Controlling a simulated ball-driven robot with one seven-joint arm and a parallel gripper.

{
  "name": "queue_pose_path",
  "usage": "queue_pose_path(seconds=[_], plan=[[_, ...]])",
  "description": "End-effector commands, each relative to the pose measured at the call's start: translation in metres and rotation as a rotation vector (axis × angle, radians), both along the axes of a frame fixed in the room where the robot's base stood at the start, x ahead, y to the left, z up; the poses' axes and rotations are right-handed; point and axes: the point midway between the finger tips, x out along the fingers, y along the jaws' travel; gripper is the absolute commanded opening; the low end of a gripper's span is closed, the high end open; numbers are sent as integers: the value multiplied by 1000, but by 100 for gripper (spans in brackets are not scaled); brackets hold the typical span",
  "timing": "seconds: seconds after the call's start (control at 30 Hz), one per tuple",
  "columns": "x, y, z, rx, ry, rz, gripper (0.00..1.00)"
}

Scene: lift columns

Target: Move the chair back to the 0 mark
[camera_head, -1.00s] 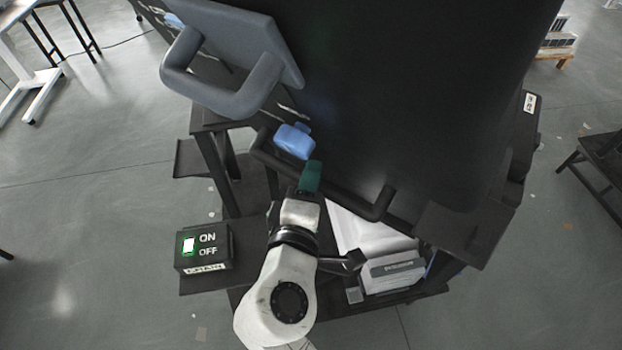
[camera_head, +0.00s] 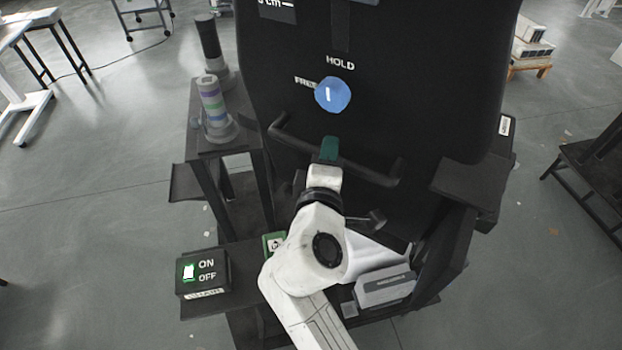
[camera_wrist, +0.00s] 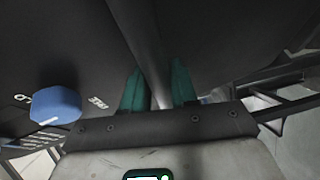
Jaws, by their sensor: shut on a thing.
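The chair back (camera_head: 420,70) is a large black panel that fills the upper middle of the head view. A black bar handle (camera_head: 375,175) runs across its lower part. My gripper (camera_head: 330,150), with green fingers, is shut on this bar near its middle; the wrist view shows the bar (camera_wrist: 145,45) between the fingers (camera_wrist: 159,90). Above it is a blue knob (camera_head: 333,95) with a white line pointing roughly up toward HOLD; FREE is printed to its left. No 0 mark is visible.
A switch box (camera_head: 203,272) marked ON and OFF, with a lit green switch, sits at the lower left. A side stand (camera_head: 225,145) left of the chair carries two upright cylinders. A grey-white box (camera_head: 385,287) lies below the bar. Open floor lies left.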

Motion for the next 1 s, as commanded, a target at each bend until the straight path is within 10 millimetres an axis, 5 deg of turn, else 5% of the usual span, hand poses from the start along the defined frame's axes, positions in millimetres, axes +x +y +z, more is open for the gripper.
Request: queue_pose_path(seconds=[0.47,0.5,0.6,0.7,1.0], plan=[[16,-10,11,1,-7,-2,0],[16,-10,12,1,-7,-2,32],[15,-10,11,0,-6,-1,41],[15,-9,10,0,-4,0,48],[9,-7,8,-1,-1,2,48]])
